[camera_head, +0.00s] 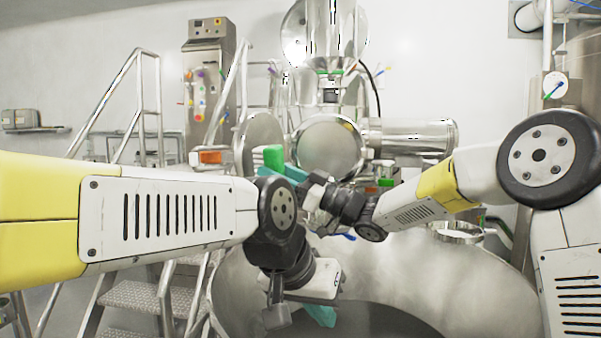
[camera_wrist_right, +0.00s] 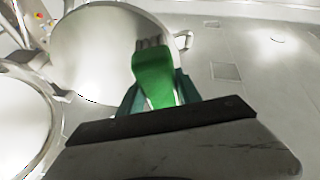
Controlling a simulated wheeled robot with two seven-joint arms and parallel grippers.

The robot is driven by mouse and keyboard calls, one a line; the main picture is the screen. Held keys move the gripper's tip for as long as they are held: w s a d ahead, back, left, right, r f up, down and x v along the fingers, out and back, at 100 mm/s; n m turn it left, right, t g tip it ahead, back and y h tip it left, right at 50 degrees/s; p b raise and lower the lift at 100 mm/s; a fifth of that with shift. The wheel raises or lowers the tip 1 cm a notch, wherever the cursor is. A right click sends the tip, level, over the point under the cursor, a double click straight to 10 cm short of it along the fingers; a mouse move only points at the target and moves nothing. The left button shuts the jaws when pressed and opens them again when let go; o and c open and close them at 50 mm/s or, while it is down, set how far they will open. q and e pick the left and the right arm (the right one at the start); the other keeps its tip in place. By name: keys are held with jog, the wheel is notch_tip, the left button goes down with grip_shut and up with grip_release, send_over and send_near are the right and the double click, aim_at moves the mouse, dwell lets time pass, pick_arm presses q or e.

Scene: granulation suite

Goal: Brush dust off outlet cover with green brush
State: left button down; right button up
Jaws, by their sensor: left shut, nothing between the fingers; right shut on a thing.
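My right gripper (camera_head: 290,172), on the arm from the right, is shut on the green brush (camera_head: 273,157). In the right wrist view the brush (camera_wrist_right: 154,75) sits between teal fingers (camera_wrist_right: 156,100), its greyish bristles pointing away from the gripper. They overlap the edge of a round, pale metal disc (camera_wrist_right: 100,50), likely the outlet cover; I cannot tell whether they touch it. In the head view a round steel face (camera_head: 330,147) stands just right of the brush; I cannot tell for sure it is that disc. No dust can be made out. My left gripper (camera_head: 320,314) is shut and empty, lower down.
Another round disc (camera_wrist_right: 25,120) shows at lower left in the wrist view. A large steel vessel (camera_head: 400,270) fills the space below the grippers. A horizontal steel cylinder (camera_head: 412,135) juts right. Stair rails (camera_head: 105,98) and a control cabinet (camera_head: 210,85) stand left.

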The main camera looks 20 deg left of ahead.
jog(key=shift+a, duration=0.95)
jog(key=shift+w+d, duration=0.1)
jog(key=shift+w, duration=1.95)
jog(key=shift+s+a, duration=0.15)
jog(key=shift+s, duration=0.85)
jog(key=shift+s+a, duration=0.15)
jog(key=shift+s, duration=1.05)
jog(key=shift+c, duration=0.6)
jog(key=shift+w+d, duration=0.1)
jog(key=shift+d, duration=2.9)
